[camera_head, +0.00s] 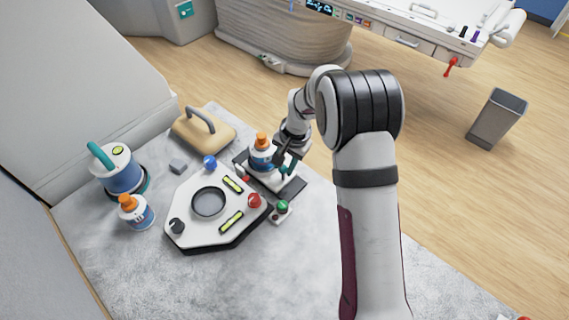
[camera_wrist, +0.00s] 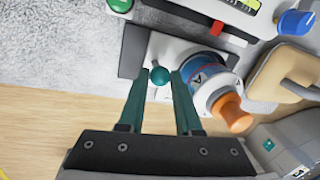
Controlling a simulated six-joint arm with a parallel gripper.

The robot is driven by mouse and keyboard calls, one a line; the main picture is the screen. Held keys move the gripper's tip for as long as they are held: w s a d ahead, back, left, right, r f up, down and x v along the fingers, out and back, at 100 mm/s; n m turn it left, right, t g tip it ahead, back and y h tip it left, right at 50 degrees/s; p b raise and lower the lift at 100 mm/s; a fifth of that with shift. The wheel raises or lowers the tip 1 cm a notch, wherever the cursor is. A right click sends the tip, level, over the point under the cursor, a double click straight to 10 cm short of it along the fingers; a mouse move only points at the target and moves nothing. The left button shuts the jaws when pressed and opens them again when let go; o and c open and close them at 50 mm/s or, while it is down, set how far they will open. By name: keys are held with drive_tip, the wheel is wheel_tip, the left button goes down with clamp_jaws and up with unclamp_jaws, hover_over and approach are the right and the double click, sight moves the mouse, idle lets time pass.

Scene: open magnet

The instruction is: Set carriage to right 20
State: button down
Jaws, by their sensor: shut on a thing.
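The carriage is a white sliding block (camera_wrist: 157,48) on a dark rail (camera_wrist: 133,48). It carries a white bottle with a blue label (camera_wrist: 203,73) and orange cap, which also stands upright in the head view (camera_head: 262,155). A teal ball knob (camera_wrist: 160,76) sticks out from the carriage. My gripper (camera_wrist: 158,78) has its two teal fingers on either side of this knob, shut on it. In the head view my gripper (camera_head: 288,160) is at the right side of the bottle and partly hides the carriage. I cannot read any scale marks.
A white control panel (camera_head: 190,228) with a round recess, knobs and two yellow-green displays lies left of the rail. A small box with a green button (camera_head: 281,207) sits in front. A tan block with handle (camera_head: 203,132), another bottle (camera_head: 135,212) and a blue canister (camera_head: 120,174) stand further left.

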drive_tip(key=shift+w+a, duration=0.7)
drive_tip(key=shift+a, duration=0.05)
drive_tip(key=c, duration=0.6)
unclamp_jaws()
wheel_tip(320, 180, up, 16)
drive_tip(key=s+d, duration=0.1)
drive_tip(key=d, duration=0.1)
drive_tip(key=shift+s+d+f, duration=0.25)
drive_tip(key=shift+s+d, duration=0.05)
drive_tip(key=shift+s, duration=0.05)
